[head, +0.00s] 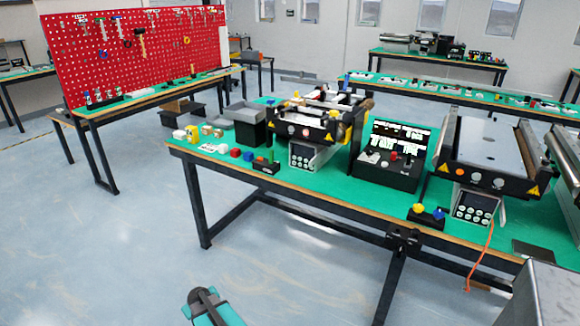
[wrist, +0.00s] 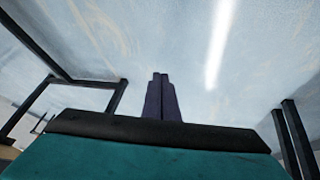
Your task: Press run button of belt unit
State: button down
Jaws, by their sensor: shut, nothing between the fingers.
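Two belt units stand on the green-topped table in the head view. The left belt unit (head: 322,112) has a small grey control panel (head: 303,155) with round buttons on its front. The right belt unit (head: 488,150) has a similar panel (head: 474,207) with round pale buttons, and an orange cable hangs near it. The button labels are too small to read, so I cannot tell which is the run button. My gripper (wrist: 160,76) is shut and empty in the wrist view, with its fingers together over the pale floor. No belt unit shows in the wrist view.
The table's front edge (head: 330,217) lies between open floor and the belt units. A black control box (head: 388,170) stands between them. Small coloured parts lie at the left. Dark table legs (wrist: 118,98) show at both sides of the wrist view. A red pegboard (head: 100,55) stands behind.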

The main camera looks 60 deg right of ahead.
aim_at(291, 129)
jog(key=w+d+r+m+t+h+p, duration=0.1)
jog(key=w+d+r+t+h, duration=0.2)
jog(key=d+r, duration=1.1)
jog(key=w+d+r+m+t+h+p, duration=0.1)
jog(key=w+d+r+t+h+p, duration=0.15)
jog(key=d+r, duration=1.05)
jog(key=s+d+r+t+h, duration=0.2)
jog(key=s+d+r, duration=0.3)
jog(key=d+r, duration=0.4)
jog(key=s+d+r+n+t+h, duration=0.1)
jog(key=s+d+r+h, duration=0.3)
jog(key=d+r, duration=0.6)
notch_tip(291, 129, up, 5)
jog(key=shift+s+d+f+t+h+p, duration=0.15)
jog(key=shift+s+t+h+p, duration=0.25)
jog(key=shift+s, duration=0.55)
jog(key=shift+d, duration=0.1)
jog(key=d+p, duration=0.3)
jog(key=d, duration=0.5)
jog(key=shift+d+p, duration=0.3)
jog(key=shift+d, duration=0.05)
